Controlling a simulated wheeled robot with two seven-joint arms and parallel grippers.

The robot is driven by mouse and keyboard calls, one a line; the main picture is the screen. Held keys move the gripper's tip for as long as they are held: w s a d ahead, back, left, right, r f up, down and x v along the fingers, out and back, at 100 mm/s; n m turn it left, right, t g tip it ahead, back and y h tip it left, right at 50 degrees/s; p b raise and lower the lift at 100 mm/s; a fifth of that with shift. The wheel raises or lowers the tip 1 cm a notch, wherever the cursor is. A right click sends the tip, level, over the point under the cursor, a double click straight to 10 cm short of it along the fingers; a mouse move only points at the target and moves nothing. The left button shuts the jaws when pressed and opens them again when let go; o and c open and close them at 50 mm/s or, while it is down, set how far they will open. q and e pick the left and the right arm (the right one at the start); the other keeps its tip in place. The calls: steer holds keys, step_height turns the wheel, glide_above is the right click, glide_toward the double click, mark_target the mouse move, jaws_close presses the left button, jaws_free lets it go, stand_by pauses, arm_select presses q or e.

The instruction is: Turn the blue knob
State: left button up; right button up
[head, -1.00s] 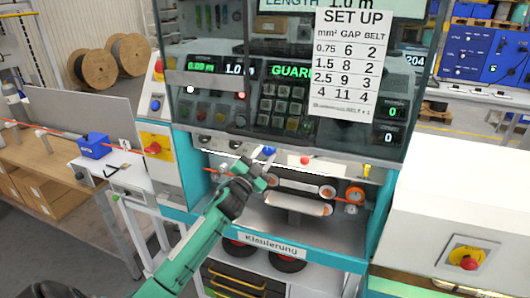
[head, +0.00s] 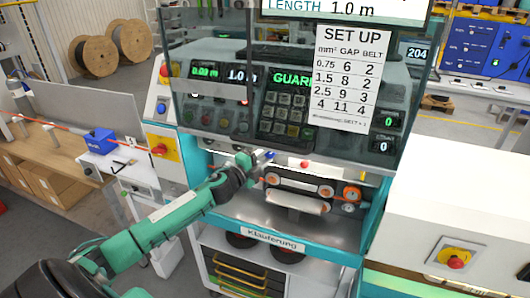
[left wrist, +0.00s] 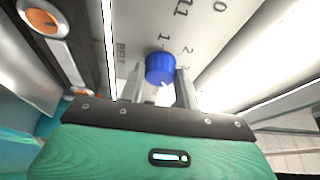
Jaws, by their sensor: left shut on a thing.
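The blue knob (left wrist: 160,68) shows in the left wrist view between the fingers of my left gripper (left wrist: 160,88), on a pale panel with a printed number scale. My left gripper is shut on the knob, with a finger on either side of it. In the head view, the left gripper (head: 257,160) reaches into the opening below the machine's clear guard, and the blue knob (head: 269,154) shows at its tip. The knob's pointer mark is too small to read for certain.
Belt rollers (head: 298,182) and an orange knob (head: 352,194) sit right of the gripper. The guard with a SET UP card (head: 350,75) hangs above. A red button (head: 304,164) is close by. A white cabinet (head: 460,190) stands at right.

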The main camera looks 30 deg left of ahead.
arm_select(q)
steer(key=shift+m, duration=0.4)
steer(key=o, duration=1)
steer(key=shift+s+f, duration=0.1)
steer(key=shift+s, duration=0.25)
steer(key=shift+s+a+f+b, duration=0.1)
steer(key=shift+s+a+b, duration=0.5)
steer(key=shift+s, duration=1.55)
steer(key=shift+s+a+f+b, duration=0.15)
steer(key=shift+s+b, duration=1)
steer(key=shift+s, duration=1)
steer(key=shift+s+a+r+b, duration=0.1)
steer(key=shift+s+a+b, duration=0.5)
steer(key=shift+s, duration=1.55)
steer(key=shift+d+f, duration=0.1)
steer(key=shift+d, duration=0.1)
